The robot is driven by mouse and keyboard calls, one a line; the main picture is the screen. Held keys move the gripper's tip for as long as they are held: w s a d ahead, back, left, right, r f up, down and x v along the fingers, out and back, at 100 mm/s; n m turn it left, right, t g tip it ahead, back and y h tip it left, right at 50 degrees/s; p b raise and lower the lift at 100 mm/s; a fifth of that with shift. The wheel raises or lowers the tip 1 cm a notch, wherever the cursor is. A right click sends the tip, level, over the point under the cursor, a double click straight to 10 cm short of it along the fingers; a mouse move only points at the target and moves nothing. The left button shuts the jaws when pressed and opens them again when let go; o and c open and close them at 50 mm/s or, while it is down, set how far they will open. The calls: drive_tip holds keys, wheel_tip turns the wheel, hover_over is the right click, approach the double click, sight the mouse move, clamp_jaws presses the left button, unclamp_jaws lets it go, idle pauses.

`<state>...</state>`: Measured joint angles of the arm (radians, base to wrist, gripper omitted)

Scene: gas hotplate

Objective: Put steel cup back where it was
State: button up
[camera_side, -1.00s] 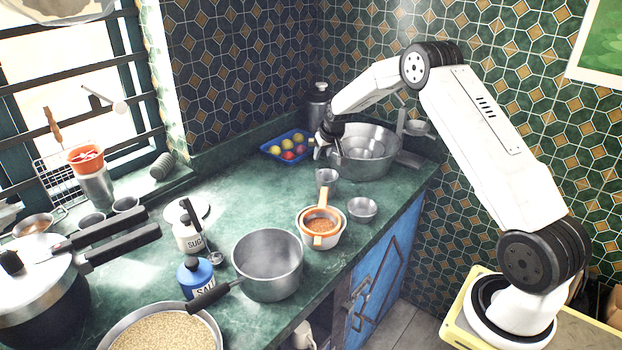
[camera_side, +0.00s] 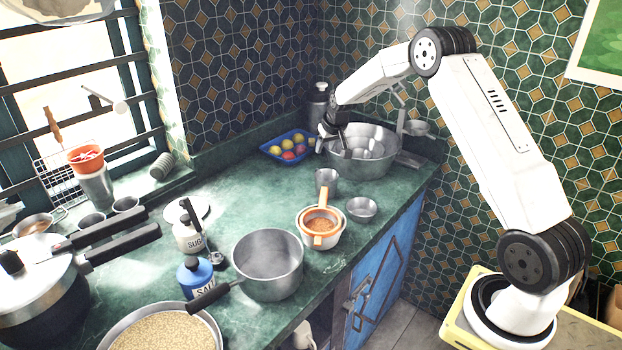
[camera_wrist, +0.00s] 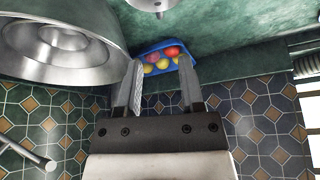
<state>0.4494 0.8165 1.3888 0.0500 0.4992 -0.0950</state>
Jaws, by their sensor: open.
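A small steel cup (camera_side: 327,182) stands upright on the green counter, in front of the large steel pan and behind the small steel bowl. My gripper (camera_side: 325,144) is above the counter at the left rim of the large pan, behind and above the cup and apart from it. In the wrist view my gripper (camera_wrist: 160,85) shows two separated fingers with nothing held between them. A round steel thing is cut off at the top edge of the wrist view; I cannot tell whether it is the cup.
The large steel pan (camera_side: 378,158) is close to my gripper. A blue tray (camera_side: 268,151) of coloured balls lies to its left. A small steel bowl (camera_side: 361,210), an orange strainer (camera_side: 320,224) and a saucepan (camera_side: 267,264) stand nearer. The counter left of the cup is clear.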

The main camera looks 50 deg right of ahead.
drive_tip(key=s+a+r+n, duration=0.15)
drive_tip(key=s+a, duration=0.35)
drive_tip(key=a, duration=0.5)
drive_tip(key=s+a+n+g+y, duration=0.1)
drive_tip(key=s+a, duration=0.7)
drive_tip(key=s, duration=0.3)
drive_tip(key=s+a+n+g+y, duration=0.1)
drive_tip(key=s+a+n, duration=0.1)
drive_tip(key=s+a, duration=0.6)
drive_tip(key=s, duration=0.3)
drive_tip(key=shift+s+a+r, duration=0.15)
drive_tip(key=shift+s+a, duration=0.1)
drive_tip(key=shift+s, duration=0.15)
